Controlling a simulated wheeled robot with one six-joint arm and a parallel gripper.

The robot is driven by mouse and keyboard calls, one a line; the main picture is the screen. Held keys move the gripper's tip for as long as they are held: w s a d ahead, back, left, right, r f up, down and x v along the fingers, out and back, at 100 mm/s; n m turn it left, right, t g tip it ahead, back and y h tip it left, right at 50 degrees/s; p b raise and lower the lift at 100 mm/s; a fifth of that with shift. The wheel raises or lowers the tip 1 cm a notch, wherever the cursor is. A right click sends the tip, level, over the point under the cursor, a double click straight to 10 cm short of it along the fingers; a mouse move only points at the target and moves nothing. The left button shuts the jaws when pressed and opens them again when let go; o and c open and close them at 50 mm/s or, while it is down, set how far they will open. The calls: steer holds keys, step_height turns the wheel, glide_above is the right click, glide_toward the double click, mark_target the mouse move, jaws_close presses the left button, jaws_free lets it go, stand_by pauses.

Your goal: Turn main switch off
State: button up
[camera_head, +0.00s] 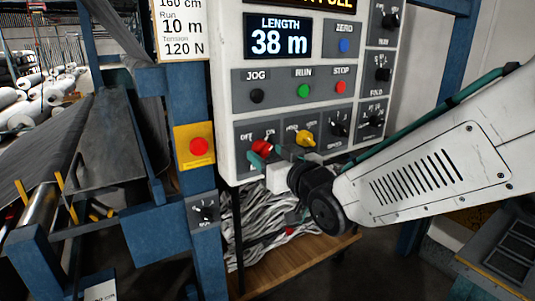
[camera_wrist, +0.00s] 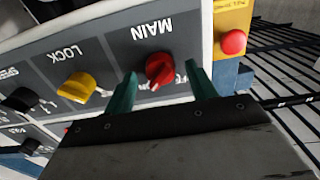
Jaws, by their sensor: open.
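The main switch is a red rotary knob (camera_head: 262,147) at the lower left of the white control panel, under OFF and ON marks. In the wrist view the red knob (camera_wrist: 159,69) sits below the upside-down word MAIN. My gripper (camera_head: 273,160) is open close to the knob. In the wrist view its two green fingers (camera_wrist: 162,82) stand on either side of the knob, with gaps visible. The fingers partly cover the knob's marks, and I cannot tell which mark the knob points at.
A yellow LOCK knob (camera_head: 305,138) is just right of the main switch. A red button on a yellow plate (camera_head: 199,147) is on the blue post to the left. JOG, RUN and STOP buttons (camera_head: 303,91) are above. The display (camera_head: 279,38) reads LENGTH 38 m.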

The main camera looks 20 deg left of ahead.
steer(key=shift+w+a, duration=0.35)
steer(key=shift+a, duration=0.05)
steer(key=c, duration=1)
steer(key=n, duration=0.4)
steer(key=shift+n, duration=0.3)
steer(key=n, duration=0.4)
steer(key=shift+d+n, duration=0.1)
steer(key=shift+n, duration=0.2)
steer(key=n, duration=0.4)
steer(key=shift+n, duration=2.3)
